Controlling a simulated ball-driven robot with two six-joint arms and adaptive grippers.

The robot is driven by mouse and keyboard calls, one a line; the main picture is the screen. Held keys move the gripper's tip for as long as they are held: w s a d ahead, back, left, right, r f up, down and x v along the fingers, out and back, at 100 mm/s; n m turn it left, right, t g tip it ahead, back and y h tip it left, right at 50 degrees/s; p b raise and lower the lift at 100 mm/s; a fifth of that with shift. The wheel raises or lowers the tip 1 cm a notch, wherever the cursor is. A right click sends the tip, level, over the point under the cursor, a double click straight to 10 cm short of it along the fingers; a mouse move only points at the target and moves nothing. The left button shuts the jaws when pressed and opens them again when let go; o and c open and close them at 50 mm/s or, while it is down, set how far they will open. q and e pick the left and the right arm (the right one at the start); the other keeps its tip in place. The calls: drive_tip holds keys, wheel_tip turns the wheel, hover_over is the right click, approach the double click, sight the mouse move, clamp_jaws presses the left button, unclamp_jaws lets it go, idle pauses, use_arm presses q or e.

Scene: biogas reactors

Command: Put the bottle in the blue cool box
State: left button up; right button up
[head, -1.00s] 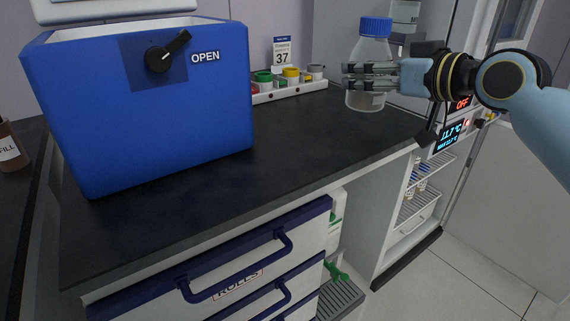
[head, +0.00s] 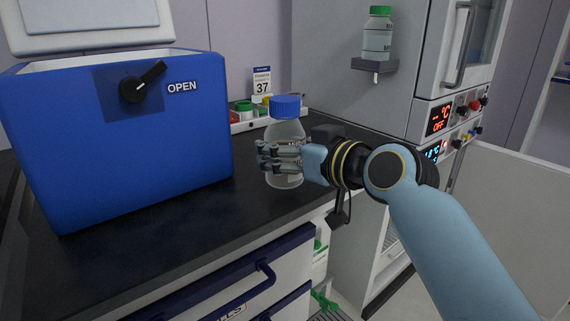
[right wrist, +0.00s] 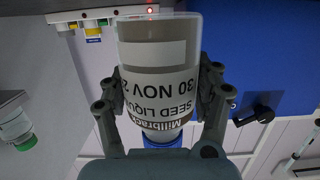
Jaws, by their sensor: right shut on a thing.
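The bottle (head: 285,133) is clear with a blue cap. My right gripper (head: 279,157) is shut around its body and holds it upright, just right of the blue cool box. I cannot tell whether its base touches the counter. In the right wrist view the bottle (right wrist: 158,75) sits between both fingers, its label reading "SEED LIQUO..." and "30 NOV" upside down. The blue cool box (head: 150,165) stands on the counter at the left, its white lid (head: 85,25) raised and its dial at OPEN. Its inside is mostly hidden. My left gripper is out of view.
A rack with coloured caps (head: 245,115) and a card marked 37 stand at the back of the dark counter (head: 215,215). A green-capped bottle (head: 377,35) sits on a wall shelf on the grey cabinet. Drawers with blue handles (head: 250,285) are below the counter front.

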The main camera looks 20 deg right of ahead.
drive_tip(key=shift+f, duration=1.15)
drive_tip(key=shift+f+b, duration=0.2)
drive_tip(key=shift+b, duration=0.15)
drive_tip(key=o, duration=1.6)
drive_tip(key=shift+r, duration=0.1)
